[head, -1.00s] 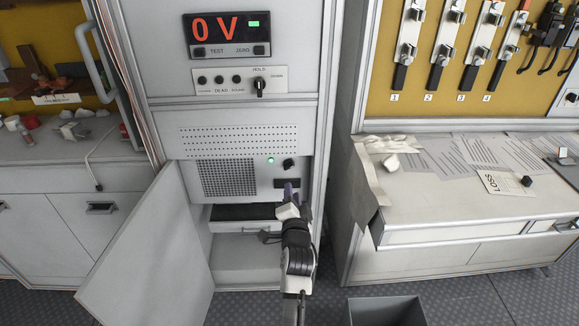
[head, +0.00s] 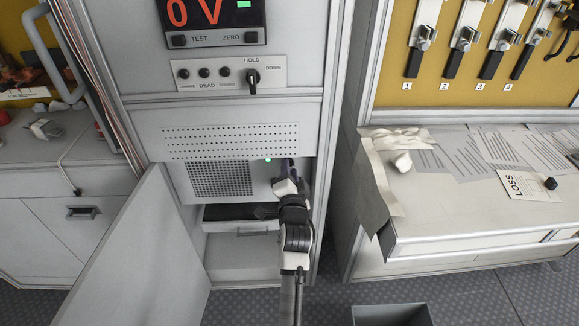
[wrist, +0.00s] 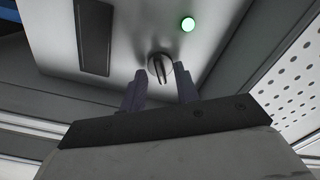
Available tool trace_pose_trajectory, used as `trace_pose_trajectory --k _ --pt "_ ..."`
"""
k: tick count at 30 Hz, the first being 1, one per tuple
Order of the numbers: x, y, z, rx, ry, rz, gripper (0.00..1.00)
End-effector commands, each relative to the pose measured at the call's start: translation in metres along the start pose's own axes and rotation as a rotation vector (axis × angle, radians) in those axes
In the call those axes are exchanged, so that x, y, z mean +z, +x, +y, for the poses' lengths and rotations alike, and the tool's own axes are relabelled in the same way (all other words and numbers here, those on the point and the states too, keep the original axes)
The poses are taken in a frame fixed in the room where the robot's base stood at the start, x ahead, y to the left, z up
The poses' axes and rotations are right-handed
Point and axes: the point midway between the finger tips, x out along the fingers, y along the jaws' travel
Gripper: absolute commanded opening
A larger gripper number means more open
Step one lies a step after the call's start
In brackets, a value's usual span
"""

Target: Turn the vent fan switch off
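The vent fan switch appears to be the small rotary knob (wrist: 160,67) on the vent panel; its label is not readable. In the wrist view its ridged grip lies between the tips of my gripper (wrist: 161,74). The two dark fingers are apart, with a gap on each side of the knob. Whether the tips reach past its face is hard to tell. A lit green lamp (wrist: 187,24) sits beside the knob and also shows in the head view (head: 268,159). In the head view my gripper (head: 289,172) covers the knob.
The perforated vent panel (head: 221,180) is left of my gripper. An open cabinet door (head: 145,250) stands at lower left. Above are a 0 V display (head: 210,15) and another rotary knob (head: 252,77). A bench (head: 460,225) stands right, a grey bin (head: 390,314) below.

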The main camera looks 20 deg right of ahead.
Motion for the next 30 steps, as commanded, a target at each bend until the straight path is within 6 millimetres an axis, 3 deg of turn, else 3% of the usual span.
trace_pose_trajectory --k 6,14,30 --pt "0.0001 -0.0002 0.0000 0.000 0.000 0.000 0.31" --pt "0.0001 -0.0001 -0.0001 0.000 0.000 0.000 0.00" --pt "0.0003 0.0004 0.0000 -0.001 -0.106 0.000 0.00"
